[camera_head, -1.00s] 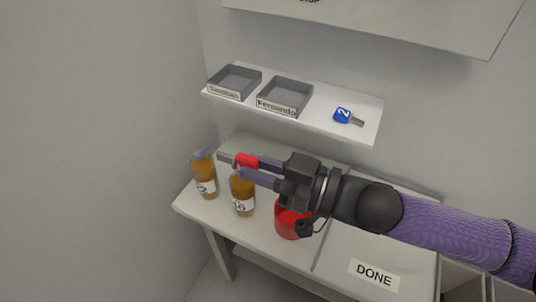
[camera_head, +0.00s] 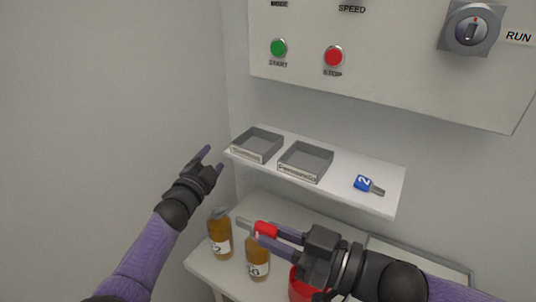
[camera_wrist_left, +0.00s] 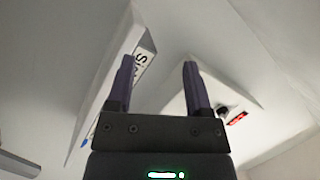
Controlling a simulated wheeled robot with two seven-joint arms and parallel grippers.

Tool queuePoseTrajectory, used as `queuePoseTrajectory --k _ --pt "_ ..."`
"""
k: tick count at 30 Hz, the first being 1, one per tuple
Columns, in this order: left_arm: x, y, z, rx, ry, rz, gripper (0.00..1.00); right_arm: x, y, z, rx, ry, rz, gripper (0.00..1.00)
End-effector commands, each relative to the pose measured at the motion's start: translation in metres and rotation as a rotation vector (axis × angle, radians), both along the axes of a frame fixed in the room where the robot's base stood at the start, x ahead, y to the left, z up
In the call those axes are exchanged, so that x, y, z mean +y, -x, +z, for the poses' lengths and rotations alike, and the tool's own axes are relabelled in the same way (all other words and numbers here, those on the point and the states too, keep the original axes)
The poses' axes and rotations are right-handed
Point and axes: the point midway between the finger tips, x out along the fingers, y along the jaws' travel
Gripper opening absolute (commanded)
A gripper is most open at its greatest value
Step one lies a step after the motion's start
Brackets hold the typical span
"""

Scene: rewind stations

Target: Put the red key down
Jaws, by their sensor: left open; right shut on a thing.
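The red key (camera_head: 265,229) is held in my right gripper (camera_head: 277,234), which is shut on its red head. Its grey shaft points left, and it is above the bottles, in front of and below the shelf. My left gripper (camera_head: 207,161) is open and empty, left of the shelf's left end. In the left wrist view its two fingers (camera_wrist_left: 158,85) stand apart with nothing between them. A blue key (camera_head: 363,183) marked 2 lies on the white shelf (camera_head: 340,190). Two grey trays with name labels, a left one (camera_head: 258,144) and a right one (camera_head: 305,161), also sit on the shelf.
Two amber bottles (camera_head: 220,238) (camera_head: 258,264) stand on the table under my right gripper. A red container (camera_head: 301,288) is partly hidden by my right arm. A control panel (camera_head: 400,60) with green and red buttons and a RUN switch (camera_head: 470,28) hangs above the shelf.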

Motion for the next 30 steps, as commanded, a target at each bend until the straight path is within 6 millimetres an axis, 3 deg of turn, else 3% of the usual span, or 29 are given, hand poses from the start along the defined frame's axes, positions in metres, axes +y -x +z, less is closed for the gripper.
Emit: queuePoseTrajectory --k 1,5,9,11,13,15,17,19,20,21,24,27,30 --pt "-0.021 -0.003 0.034 -0.103 -0.058 -0.08 0.65 0.0 0.0 0.0 0.0 0.0 0.0 0.0" --pt "-0.087 0.011 0.12 -0.409 -0.256 -0.322 0.65 0.0 0.0 0.0 0.0 0.0 0.0 0.0" --pt "-0.162 0.061 0.194 -0.784 -0.531 -0.621 0.65 0.0 0.0 0.0 0.0 0.0 0.0 0.0" --pt "-0.192 0.094 0.216 -0.967 -0.683 -0.774 0.65 0.0 0.0 0.0 0.0 0.0 0.0 0.0" --pt "-0.223 0.142 0.229 -1.204 -0.903 -0.987 0.65 0.0 0.0 0.0 0.0 0.0 0.0 0.0" --pt "-0.241 0.194 0.223 -1.463 -1.205 -1.272 0.65 0.0 0.0 0.0 0.0 0.0 0.0 0.0" --pt "-0.234 0.226 0.204 -1.635 -1.496 -1.557 0.65 0.0 0.0 0.0 0.0 0.0 0.0 0.0" --pt "-0.208 0.241 0.188 -1.713 -1.789 -1.868 0.65 0.0 0.0 0.0 0.0 0.0 0.0 0.0" --pt "-0.195 0.243 0.184 1.609 1.782 1.873 0.65 0.0 0.0 0.0 0.0 0.0 0.0 0.0" --pt "-0.178 0.244 0.182 1.438 1.72 1.827 0.65 0.0 0.0 0.0 0.0 0.0 0.0 0.0" --pt "-0.146 0.243 0.185 1.151 1.616 1.764 0.65 0.0 0.0 0.0 0.0 0.0 0.0 0.0" --pt "-0.133 0.242 0.185 1.039 1.572 1.746 0.65 0.0 0.0 0.0 0.0 0.0 0.0 0.0" --pt "-0.128 0.241 0.171 1.024 1.563 1.746 0.65 0.0 0.0 0.0 0.0 0.0 0.0 0.0"
